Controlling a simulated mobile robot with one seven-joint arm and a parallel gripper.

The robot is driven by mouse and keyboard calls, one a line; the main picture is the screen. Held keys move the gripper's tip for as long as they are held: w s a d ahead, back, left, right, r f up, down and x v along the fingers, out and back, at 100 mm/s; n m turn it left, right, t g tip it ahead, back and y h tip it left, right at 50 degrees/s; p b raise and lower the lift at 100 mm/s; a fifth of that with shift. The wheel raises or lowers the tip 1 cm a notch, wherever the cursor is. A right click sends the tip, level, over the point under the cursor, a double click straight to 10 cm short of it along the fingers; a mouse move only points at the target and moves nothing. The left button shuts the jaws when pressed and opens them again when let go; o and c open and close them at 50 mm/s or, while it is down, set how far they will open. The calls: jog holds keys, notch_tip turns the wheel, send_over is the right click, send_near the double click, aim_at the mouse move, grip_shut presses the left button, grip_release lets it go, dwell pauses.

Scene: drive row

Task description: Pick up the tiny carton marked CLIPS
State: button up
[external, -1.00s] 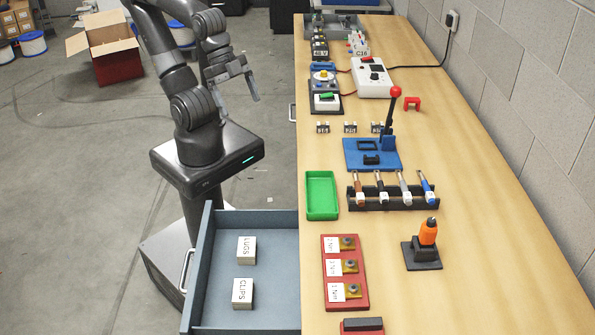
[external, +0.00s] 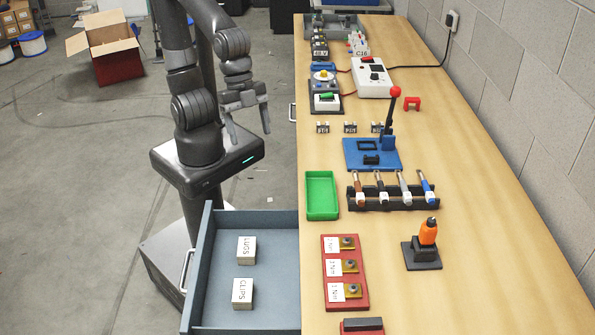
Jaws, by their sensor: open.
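The tiny carton marked CLIPS (external: 242,293) sits in the open grey drawer (external: 274,223), nearer the camera. A like carton marked LUGS (external: 246,250) sits behind it in the same drawer, with a gap between them. My gripper (external: 250,138) is open and empty, its fingers pointing down. It is beyond the drawer, up and away from both cartons, left of the bench edge.
The drawer sticks out from the bench (external: 480,230), its walls standing around the cartons. On the bench near that edge are a green tray (external: 321,194) and a red block with labelled parts (external: 345,300). An open cardboard box (external: 107,50) stands on the floor behind.

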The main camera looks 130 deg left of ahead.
jog(key=w+d+f+m+g, duration=0.2)
jog(key=w+d+f+m, duration=0.1)
jog(key=w+d+f, duration=0.65)
jog(key=m+g+y, duration=0.1)
jog(key=m+g, duration=0.1)
jog(key=m, duration=0.1)
send_over(242, 290)
jog(key=f, duration=1.9)
jog(key=shift+s+a+f, duration=0.15)
jog(key=shift+a+f, duration=0.25)
jog(key=shift+d+f, duration=0.2)
jog(key=shift+f, duration=1.15)
jog(key=shift+d+f, duration=0.15)
jog(key=shift+f, duration=1.2)
jog(key=shift+c, duration=0.5)
jog(key=c, duration=1.1)
